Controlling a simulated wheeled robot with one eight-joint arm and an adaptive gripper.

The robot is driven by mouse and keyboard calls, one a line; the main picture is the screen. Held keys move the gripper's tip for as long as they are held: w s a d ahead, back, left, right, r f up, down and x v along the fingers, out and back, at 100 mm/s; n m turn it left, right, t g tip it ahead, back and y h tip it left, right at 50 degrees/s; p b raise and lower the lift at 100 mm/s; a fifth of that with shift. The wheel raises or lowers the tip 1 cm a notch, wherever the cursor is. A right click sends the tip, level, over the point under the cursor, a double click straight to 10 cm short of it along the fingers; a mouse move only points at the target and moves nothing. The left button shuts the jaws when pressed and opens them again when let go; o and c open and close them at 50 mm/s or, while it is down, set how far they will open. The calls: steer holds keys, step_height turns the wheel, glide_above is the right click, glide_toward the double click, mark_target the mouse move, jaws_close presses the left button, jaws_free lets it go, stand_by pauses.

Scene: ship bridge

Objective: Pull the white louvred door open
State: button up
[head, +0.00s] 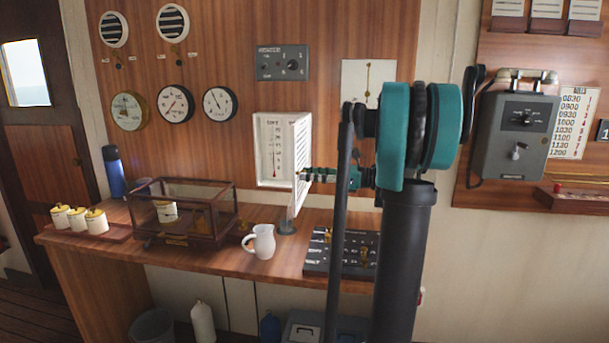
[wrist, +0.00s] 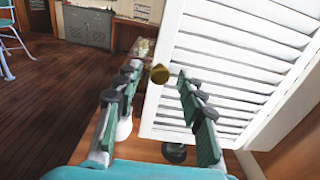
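The white louvred door (head: 302,150) stands swung out from a white wall box (head: 272,172), seen nearly edge-on in the head view. The open box shows a thermometer with a red scale inside. In the wrist view the slatted door (wrist: 235,62) fills the right side, with a brass knob (wrist: 160,74) near its left edge. My gripper (head: 306,174) is at the door. In the wrist view my gripper (wrist: 157,74) has its fingers spread, and the knob shows between the tips, with a gap on the left. I cannot tell whether a finger touches the door.
Below is a wooden counter (head: 215,262) with a glass case (head: 180,222), a white jug (head: 260,243), several lidded jars (head: 78,219), a blue flask (head: 114,172) and a dark switch panel (head: 340,253). A grey telephone (head: 515,135) hangs at the right.

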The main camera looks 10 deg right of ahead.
steer(key=v, duration=1)
